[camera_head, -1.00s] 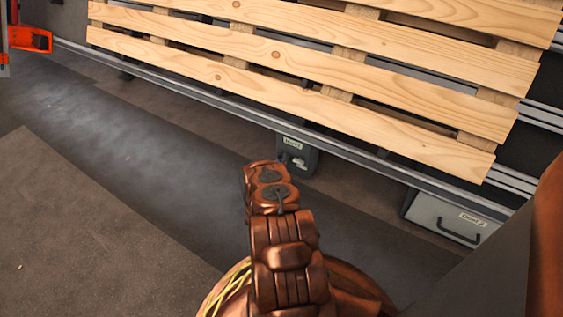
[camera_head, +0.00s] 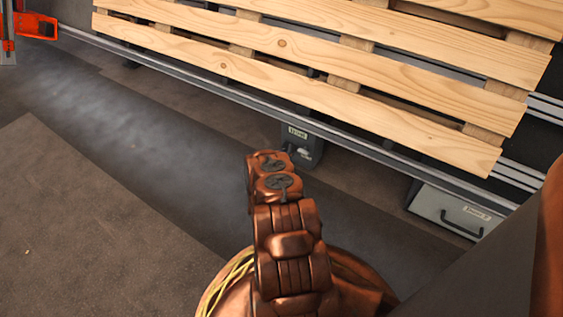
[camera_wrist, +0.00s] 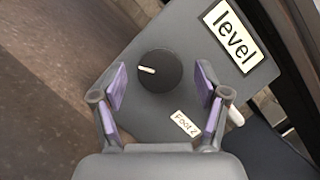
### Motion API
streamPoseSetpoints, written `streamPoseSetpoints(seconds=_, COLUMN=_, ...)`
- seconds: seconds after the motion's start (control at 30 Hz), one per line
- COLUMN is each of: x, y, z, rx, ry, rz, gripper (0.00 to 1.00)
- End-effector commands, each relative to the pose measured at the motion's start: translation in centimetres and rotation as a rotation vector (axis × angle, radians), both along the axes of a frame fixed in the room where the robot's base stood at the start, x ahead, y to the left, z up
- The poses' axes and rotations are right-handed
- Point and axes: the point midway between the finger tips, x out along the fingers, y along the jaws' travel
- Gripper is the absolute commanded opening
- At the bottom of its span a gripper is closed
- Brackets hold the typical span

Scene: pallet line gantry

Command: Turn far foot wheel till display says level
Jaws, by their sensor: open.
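In the wrist view, a round black knob (camera_wrist: 160,71) with a white pointer line sits on a grey box (camera_wrist: 195,35). The pointer is toward the left. A white label (camera_wrist: 185,123) beside the knob appears to read "Foot 2". The display (camera_wrist: 234,37) at the upper right reads "level". My gripper (camera_wrist: 161,80) is open, with its purple-padded fingers on either side of the knob and gaps showing between pads and knob. In the head view, the grey box (camera_head: 303,147) stands under the conveyor edge, partly behind my arm, which hides the gripper and knob.
A wooden pallet (camera_head: 340,95) lies on the conveyor above the box, along a metal rail (camera_head: 237,95). A grey drawer unit (camera_head: 455,213) with a handle is at the right. An orange part (camera_head: 38,25) stands at the far left. The floor at left is clear.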

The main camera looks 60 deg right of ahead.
Motion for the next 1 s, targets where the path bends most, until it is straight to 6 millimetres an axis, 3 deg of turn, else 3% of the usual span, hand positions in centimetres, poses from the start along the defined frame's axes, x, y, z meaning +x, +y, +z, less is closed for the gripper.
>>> streamPoseSetpoints(seconds=0.3, x=-1.1, y=3.5, z=-0.2, rx=0.001, ry=0.001, rz=0.003, gripper=0.74)
streamPoseSetpoints(seconds=1.0, x=-2.2, y=6.7, z=-0.2, rx=0.001, ry=0.002, rz=0.004, gripper=0.74)
